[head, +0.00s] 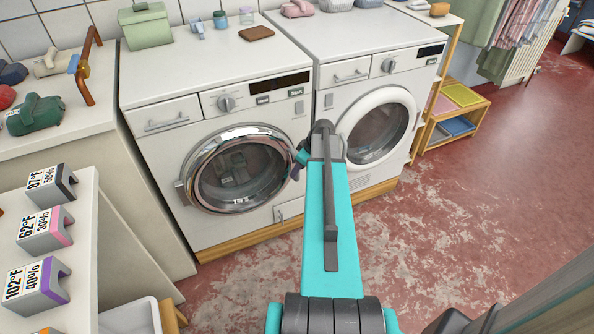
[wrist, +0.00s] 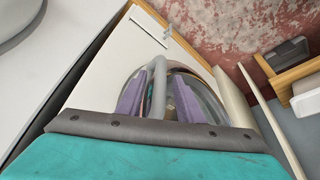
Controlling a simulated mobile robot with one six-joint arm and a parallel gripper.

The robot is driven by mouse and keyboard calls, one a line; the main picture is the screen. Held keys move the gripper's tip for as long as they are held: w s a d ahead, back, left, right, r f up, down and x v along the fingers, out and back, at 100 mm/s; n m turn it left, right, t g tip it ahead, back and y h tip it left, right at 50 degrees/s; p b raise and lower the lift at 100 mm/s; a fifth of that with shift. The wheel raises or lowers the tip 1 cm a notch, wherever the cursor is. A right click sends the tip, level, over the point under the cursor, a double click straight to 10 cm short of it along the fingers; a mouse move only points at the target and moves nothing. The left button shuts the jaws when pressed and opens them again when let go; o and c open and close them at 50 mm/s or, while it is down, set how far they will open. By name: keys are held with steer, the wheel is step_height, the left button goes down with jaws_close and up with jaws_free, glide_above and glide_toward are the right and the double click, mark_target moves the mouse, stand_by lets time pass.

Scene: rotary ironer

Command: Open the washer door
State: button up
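The left washer (head: 225,125) has a shut round door (head: 238,168) with a chrome ring and dark glass. A small grey handle (head: 181,193) sits on the ring's left side. My gripper (head: 297,168) is near the door's right edge, partly hidden behind my turquoise arm. In the wrist view its two purple fingers (wrist: 158,98) stand apart, with the clear door dome (wrist: 205,88) beyond. A grey curved bar (wrist: 158,85) shows between the fingers; I cannot tell whether they touch it.
A second machine with a white-ringed door (head: 376,128) stands to the right. A white shelf with temperature blocks (head: 45,230) is at the left. A counter (head: 60,130) adjoins the washer. The red floor (head: 450,230) is clear at the front right.

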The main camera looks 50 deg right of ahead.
steer(key=shift+w+f, duration=0.2)
steer(key=shift+f, duration=0.3)
jaws_close()
steer(key=shift+s+a, duration=0.1)
steer(key=shift+a, duration=0.15)
